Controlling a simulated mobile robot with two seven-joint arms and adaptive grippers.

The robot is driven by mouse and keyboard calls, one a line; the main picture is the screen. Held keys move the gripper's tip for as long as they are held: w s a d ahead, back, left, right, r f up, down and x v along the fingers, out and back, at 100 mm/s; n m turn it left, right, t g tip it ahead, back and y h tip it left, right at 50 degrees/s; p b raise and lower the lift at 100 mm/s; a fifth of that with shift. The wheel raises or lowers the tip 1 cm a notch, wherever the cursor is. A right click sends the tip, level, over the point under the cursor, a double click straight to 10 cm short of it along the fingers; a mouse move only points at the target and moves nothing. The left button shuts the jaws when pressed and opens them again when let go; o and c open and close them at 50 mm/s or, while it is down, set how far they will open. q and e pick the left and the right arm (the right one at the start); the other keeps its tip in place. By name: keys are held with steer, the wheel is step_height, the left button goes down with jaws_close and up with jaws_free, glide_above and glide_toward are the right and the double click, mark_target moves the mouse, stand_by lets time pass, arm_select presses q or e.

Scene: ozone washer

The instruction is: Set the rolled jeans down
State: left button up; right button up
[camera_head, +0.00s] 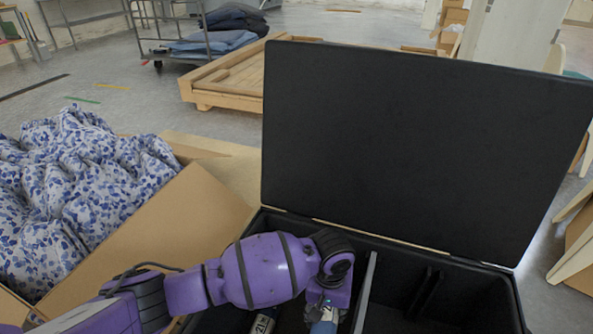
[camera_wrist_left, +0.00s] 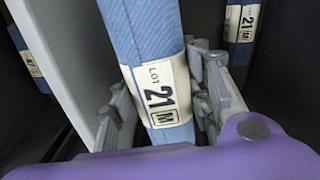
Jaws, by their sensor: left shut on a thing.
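The rolled jeans (camera_wrist_left: 155,50) are a blue denim roll with a cream band marked "LOT 21 M". My left gripper (camera_wrist_left: 163,92) is shut on them, one finger on each side of the band. In the head view the left gripper (camera_head: 326,312) reaches down into the black box (camera_head: 455,262), left of a grey divider (camera_head: 365,290), and a bit of the blue roll (camera_head: 324,327) shows under it. The divider (camera_wrist_left: 65,65) also stands close beside the gripper in the wrist view. Whether the roll touches the box floor is hidden. My right gripper is not in view.
Another roll labelled 21 M (camera_wrist_left: 242,22) stands nearby, and another labelled item (camera_wrist_left: 28,55) is beyond the divider. The box's open black lid (camera_head: 420,140) rises behind. A cardboard box (camera_head: 165,235) with blue-patterned cloth (camera_head: 75,190) is at left.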

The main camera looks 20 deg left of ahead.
arm_select(q)
steer(key=shift+m, duration=0.8)
steer(key=a+f+b, duration=0.1)
steer(key=f, duration=0.5)
steer(key=w+a+f+b, duration=0.1)
steer(key=f+b, duration=0.1)
steer(key=f, duration=0.5)
steer(key=w+a+f+b, duration=0.1)
steer(key=f+b, duration=0.1)
steer(key=f, duration=0.4)
steer(key=shift+w+a+f, duration=0.15)
steer(key=shift+a+f, duration=0.2)
steer(key=shift+a, duration=0.05)
steer(key=shift+r, duration=0.15)
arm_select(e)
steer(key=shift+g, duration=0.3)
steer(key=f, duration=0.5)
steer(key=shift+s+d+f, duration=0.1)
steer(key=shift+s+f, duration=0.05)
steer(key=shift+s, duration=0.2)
arm_select(q)
steer(key=o, duration=1.5)
steer(key=shift+f, duration=0.2)
steer(key=shift+c, duration=0.2)
